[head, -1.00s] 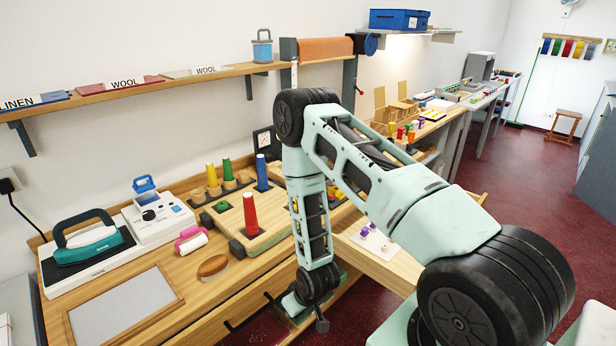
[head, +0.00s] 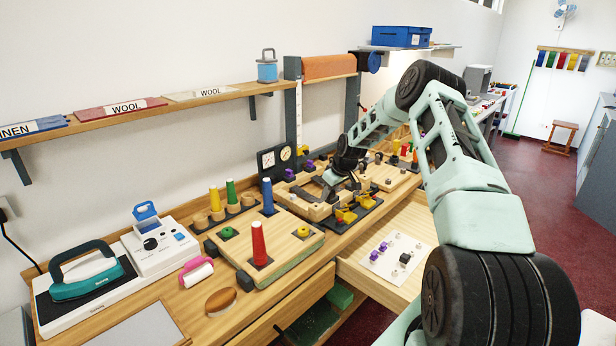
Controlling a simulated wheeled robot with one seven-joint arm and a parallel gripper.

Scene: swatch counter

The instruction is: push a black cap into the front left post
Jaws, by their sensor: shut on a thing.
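My gripper (head: 334,184) is small and dark at the end of my arm, over the wooden frame (head: 312,208) on the bench. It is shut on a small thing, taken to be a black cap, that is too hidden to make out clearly. Purple caps (head: 289,175) sit at the frame's back left. The front left post is not clear from here, and I cannot tell whether the held cap touches it. A loose black cap (head: 405,257) and purple caps (head: 382,246) are on the white card (head: 393,270) in the open drawer.
Dial gauges (head: 268,160) stand behind. The open drawer (head: 350,270) juts from the bench front.

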